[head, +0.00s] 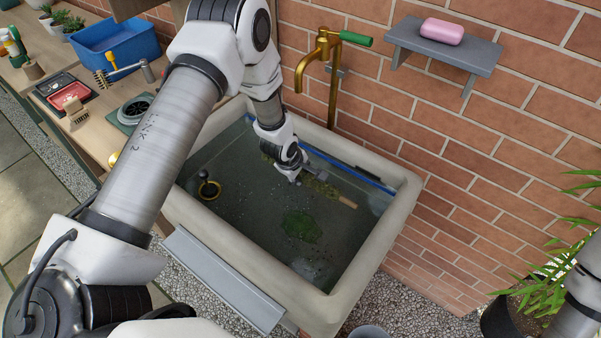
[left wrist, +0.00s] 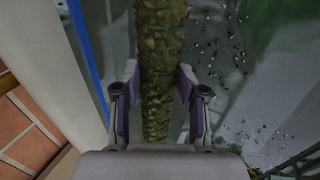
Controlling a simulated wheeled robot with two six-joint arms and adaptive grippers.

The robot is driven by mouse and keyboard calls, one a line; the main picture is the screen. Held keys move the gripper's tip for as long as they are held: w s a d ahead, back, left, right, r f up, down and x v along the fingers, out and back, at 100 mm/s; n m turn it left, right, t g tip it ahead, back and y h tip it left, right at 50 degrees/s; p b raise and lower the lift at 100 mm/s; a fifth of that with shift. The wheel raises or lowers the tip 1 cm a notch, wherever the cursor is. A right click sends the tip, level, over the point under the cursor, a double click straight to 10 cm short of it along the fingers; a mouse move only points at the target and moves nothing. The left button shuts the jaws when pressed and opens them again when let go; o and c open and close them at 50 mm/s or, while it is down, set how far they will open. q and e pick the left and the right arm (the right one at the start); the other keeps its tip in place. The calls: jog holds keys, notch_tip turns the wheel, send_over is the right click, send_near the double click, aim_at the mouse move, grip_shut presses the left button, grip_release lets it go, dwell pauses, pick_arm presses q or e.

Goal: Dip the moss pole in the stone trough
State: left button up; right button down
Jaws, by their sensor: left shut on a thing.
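The moss pole (head: 325,189) is a brownish-green, rough rod with a pale wooden end at its right. It lies level inside the stone trough (head: 398,225), close to the back wall; I cannot tell exactly how deep it sits in the water. My left gripper (head: 293,179) is shut on the moss pole from above. In the left wrist view the moss pole (left wrist: 160,50) runs between the two fingers (left wrist: 160,88). My arm hides part of the pole in the head view. My right gripper is out of view.
A brass tap (head: 332,70) rises behind the trough. A blue strip (head: 365,178) runs along the back inside the trough. A green clump (head: 300,226) and a dark ringed fitting (head: 209,188) show in the water. A soap shelf (head: 440,47) juts from the brick wall.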

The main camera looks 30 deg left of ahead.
aim_at(300, 175)
pick_arm(q)
notch_tip(300, 175, down, 7)
jog(key=b, duration=0.5)
jog(key=shift+r, duration=0.15)
dwell(2.2)
notch_tip(300, 175, up, 20)
jog(key=p, duration=1.2)
jog(key=shift+r, duration=0.15)
jog(key=shift+p, duration=0.3)
dwell(1.3)
notch_tip(300, 175, up, 3)
jog(key=shift+p, duration=0.7)
